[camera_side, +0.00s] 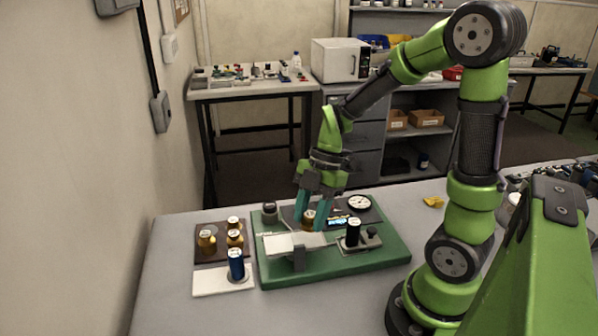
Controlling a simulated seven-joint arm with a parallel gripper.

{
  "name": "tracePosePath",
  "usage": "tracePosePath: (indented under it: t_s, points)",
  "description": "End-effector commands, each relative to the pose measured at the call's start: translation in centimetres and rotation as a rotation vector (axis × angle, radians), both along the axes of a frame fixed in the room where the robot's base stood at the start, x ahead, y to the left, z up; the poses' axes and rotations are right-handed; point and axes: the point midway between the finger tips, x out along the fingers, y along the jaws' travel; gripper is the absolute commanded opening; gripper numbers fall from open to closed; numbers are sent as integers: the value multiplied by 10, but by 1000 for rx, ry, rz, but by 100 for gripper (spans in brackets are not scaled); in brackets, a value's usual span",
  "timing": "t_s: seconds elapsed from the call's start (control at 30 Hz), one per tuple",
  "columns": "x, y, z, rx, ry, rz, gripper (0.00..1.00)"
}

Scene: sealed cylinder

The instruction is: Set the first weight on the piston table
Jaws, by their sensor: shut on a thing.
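My gripper (312,219) points down over the green base board (330,273), its teal fingers shut on a small brass weight (308,216). The weight is partly hidden between the fingers, and I cannot tell whether its underside touches anything. A pale flat plate (285,244) lies just below and left of the fingers. A black cylinder with a light top (353,232) stands upright to their right, and a dark short cylinder (269,209) stands at the back left of the board. I cannot tell for sure which part is the piston table.
Several brass weights (206,240) stand on a dark brown tray (211,258) left of the board. A blue cylinder (236,264) stands on a white pad (207,281) in front of it. A round gauge (359,202) and a lit display (342,222) are on the board behind.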

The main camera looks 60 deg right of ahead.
Motion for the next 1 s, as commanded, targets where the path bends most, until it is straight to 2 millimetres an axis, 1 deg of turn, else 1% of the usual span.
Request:
tracePosePath:
  t_s: [0.03,0.1,0.2,0.6,0.63,0.7,0.8,1.0]
  points:
    - [-1,0,-9,1,6,-1,4]
    - [-1,0,-20,2,6,-2,4]
    - [-1,0,-30,0,3,-2,4]
    - [0,0,-36,-1,1,-3,4]
    - [0,0,-36,-2,1,-3,43]
    - [0,0,-36,-2,1,-2,54]
    - [0,0,-36,-2,0,-2,67]
    - [1,-1,-32,-2,-3,-2,67]
